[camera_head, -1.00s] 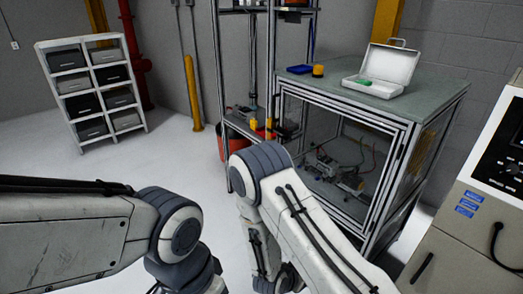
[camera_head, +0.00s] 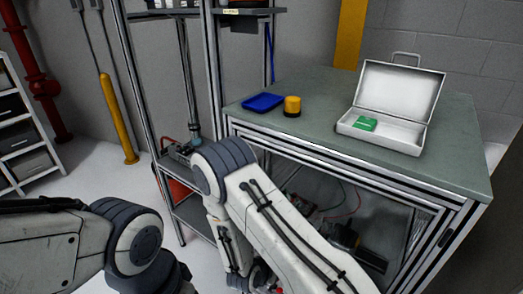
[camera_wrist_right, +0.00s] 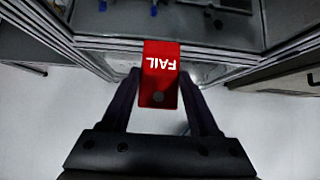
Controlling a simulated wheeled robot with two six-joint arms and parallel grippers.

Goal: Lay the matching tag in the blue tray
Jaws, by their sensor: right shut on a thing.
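A red tag (camera_wrist_right: 160,78) with white "FAIL" lettering is held between the fingers of my right gripper (camera_wrist_right: 161,98) in the right wrist view. The blue tray (camera_head: 263,102) sits on the green-grey bench top at its left end, and looks empty. A green tag-like piece (camera_head: 365,124) lies in the open white case (camera_head: 400,133); its marking is too small to read. My right arm reaches down in front of the bench in the head view, with its gripper hidden low. My left gripper is out of view; only its arm shows at lower left.
A yellow and black cylinder (camera_head: 292,106) stands just right of the tray. The bench top (camera_head: 440,168) is clear along its front. A glass-fronted frame lies below it, and a shelf rack (camera_head: 203,60) stands on its left. A yellow post (camera_head: 118,120) stands further left.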

